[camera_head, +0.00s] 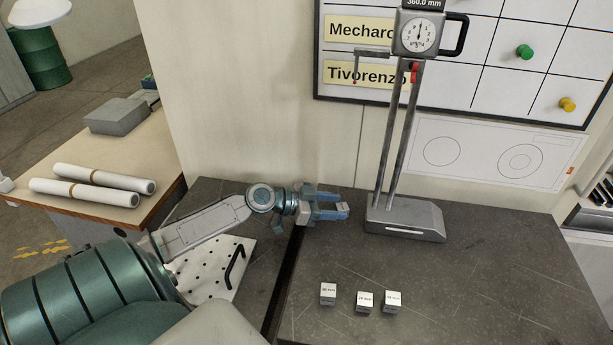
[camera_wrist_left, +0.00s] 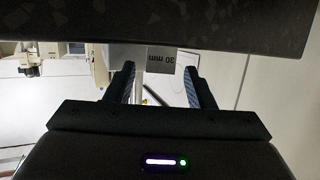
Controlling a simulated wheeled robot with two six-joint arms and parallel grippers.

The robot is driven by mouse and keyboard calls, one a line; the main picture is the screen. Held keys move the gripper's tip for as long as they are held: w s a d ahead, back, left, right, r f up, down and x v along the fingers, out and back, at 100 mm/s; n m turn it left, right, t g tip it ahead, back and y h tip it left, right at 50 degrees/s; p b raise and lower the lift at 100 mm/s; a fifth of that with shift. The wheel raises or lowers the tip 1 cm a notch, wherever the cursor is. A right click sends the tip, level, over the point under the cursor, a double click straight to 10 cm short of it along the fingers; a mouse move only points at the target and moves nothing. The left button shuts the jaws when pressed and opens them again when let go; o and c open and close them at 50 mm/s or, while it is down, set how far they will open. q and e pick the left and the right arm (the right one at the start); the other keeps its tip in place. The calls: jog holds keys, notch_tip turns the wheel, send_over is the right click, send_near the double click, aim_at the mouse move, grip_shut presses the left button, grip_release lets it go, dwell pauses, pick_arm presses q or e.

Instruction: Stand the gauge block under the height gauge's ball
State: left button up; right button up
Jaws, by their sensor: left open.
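The height gauge (camera_head: 404,219) stands at the back of the dark table, with its dial reading near the top. Its small ball (camera_head: 355,81) hangs from the arm left of the dial. A pale gauge block (camera_head: 342,209) stands on the table left of the gauge's base. In the left wrist view the block (camera_wrist_left: 161,59) is marked 30 mm. My left gripper (camera_head: 332,206) is open, with its fingertips at the block; whether they touch it I cannot tell. From this angle I cannot tell if the block is exactly below the ball. My right gripper is not in view.
Three small labelled blocks stand at the table's front: a left one (camera_head: 328,293), a middle one (camera_head: 365,302) and a right one (camera_head: 393,301). A perforated plate (camera_head: 205,283) with a black handle lies at left. The table's right side is clear.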

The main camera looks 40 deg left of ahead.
pick_arm(q)
jog(key=shift+b+v, duration=0.55)
jog(key=shift+v, duration=0.7)
jog(key=shift+s+a+r, duration=0.2)
jog(key=shift+s+a, duration=0.1)
jog(key=shift+s, duration=0.2)
jog(key=shift+p+v, duration=0.4)
jog(key=shift+v, duration=0.45)
jog(key=shift+s+a+r+p, duration=0.25)
jog(key=shift+r+p, duration=0.1)
jog(key=shift+p, duration=0.5)
jog(key=shift+s+a+p, duration=0.4)
jog(key=shift+s+p, duration=0.2)
jog(key=shift+p, duration=0.3)
